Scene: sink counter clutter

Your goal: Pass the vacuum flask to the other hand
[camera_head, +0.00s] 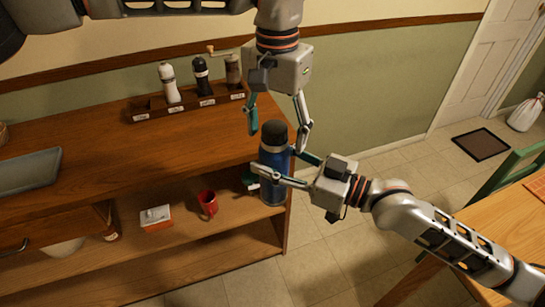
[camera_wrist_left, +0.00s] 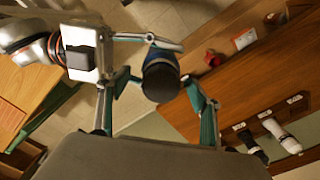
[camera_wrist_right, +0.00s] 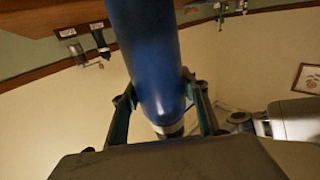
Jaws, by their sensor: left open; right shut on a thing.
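The vacuum flask (camera_head: 274,178) is blue with a black lid and stands upright in the air near the counter's right end. My right gripper (camera_head: 275,165) comes in from the right and is shut on the flask's upper body. The right wrist view shows the blue flask body (camera_wrist_right: 148,60) between its two fingers (camera_wrist_right: 162,112). My left gripper (camera_head: 277,138) points down from above, open, with a finger on either side of the lid. In the left wrist view the black lid (camera_wrist_left: 160,80) appears between the spread fingers (camera_wrist_left: 157,112).
A wooden counter (camera_head: 150,160) has a rack (camera_head: 190,106) of several bottles and grinders, and a grey tray (camera_head: 28,171). A red mug (camera_head: 208,203) and a white-and-orange box (camera_head: 156,218) sit on the shelf below. A wooden table (camera_head: 480,225) stands at right.

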